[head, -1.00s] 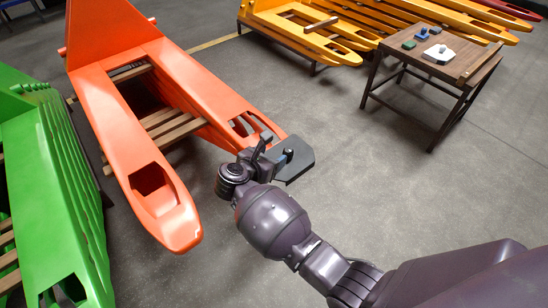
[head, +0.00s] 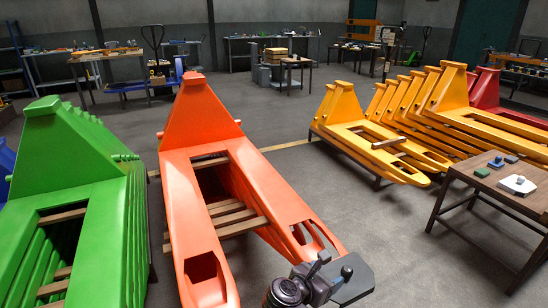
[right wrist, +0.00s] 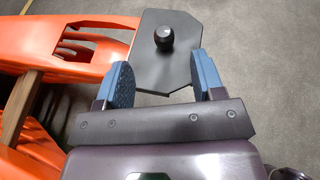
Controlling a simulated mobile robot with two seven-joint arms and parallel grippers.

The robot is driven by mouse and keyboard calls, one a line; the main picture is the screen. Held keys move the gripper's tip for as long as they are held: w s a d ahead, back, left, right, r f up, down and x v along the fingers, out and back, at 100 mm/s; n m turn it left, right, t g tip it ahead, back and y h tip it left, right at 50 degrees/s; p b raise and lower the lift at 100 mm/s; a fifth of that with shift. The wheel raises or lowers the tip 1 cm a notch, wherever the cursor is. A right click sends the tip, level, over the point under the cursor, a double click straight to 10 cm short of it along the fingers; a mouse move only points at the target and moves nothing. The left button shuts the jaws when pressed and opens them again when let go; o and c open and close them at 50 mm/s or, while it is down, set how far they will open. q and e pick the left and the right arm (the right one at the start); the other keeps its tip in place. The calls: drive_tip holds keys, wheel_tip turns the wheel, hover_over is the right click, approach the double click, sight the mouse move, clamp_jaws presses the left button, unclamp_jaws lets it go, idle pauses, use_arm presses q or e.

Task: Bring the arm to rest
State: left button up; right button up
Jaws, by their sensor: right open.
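My right gripper (head: 322,268) is at the bottom of the head view, beside the near end of the orange fork frame (head: 205,125). In the right wrist view its two blue fingers (right wrist: 160,75) are apart with nothing between them. Just beyond the fingertips is a dark plate with clipped corners (right wrist: 158,38), with a black knob (right wrist: 164,38) on it. The plate also shows in the head view (head: 358,288), at the tip of the orange frame's right fork. What bears the plate is hidden. My left gripper is not in view.
A stack of green fork frames (head: 70,160) stands left, yellow ones (head: 345,105) stand at the back right. A small wooden table (head: 460,172) with a white plate (head: 517,186) and small blocks is at the right. Bare floor (head: 400,225) lies between.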

drive_tip(key=s+d+r+n+t+y+p, duration=0.3)
drive_tip(key=s+r+n+t, duration=0.25)
drive_tip(key=n, duration=0.65)
drive_tip(key=s+d+r+n+t+y+p, duration=0.3)
drive_tip(key=s+n+t, duration=0.35)
drive_tip(key=n, duration=0.55)
use_arm(q)
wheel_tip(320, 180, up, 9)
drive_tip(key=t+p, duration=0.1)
drive_tip(key=p, duration=0.3)
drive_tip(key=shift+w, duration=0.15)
use_arm(e)
drive_tip(key=s+d+f+n+g+y, duration=0.2)
drive_tip(key=s+n+g, duration=0.2)
drive_tip(key=s+n, duration=0.7)
drive_tip(key=s+d+f+n+g+y, duration=0.2)
drive_tip(key=s+n+g, duration=0.3)
drive_tip(key=s+n, duration=0.7)
drive_tip(key=shift+s+d+f+n+y, duration=0.15)
drive_tip(key=shift+s+f+n+y, duration=0.15)
drive_tip(key=shift+s+f+y, duration=0.55)
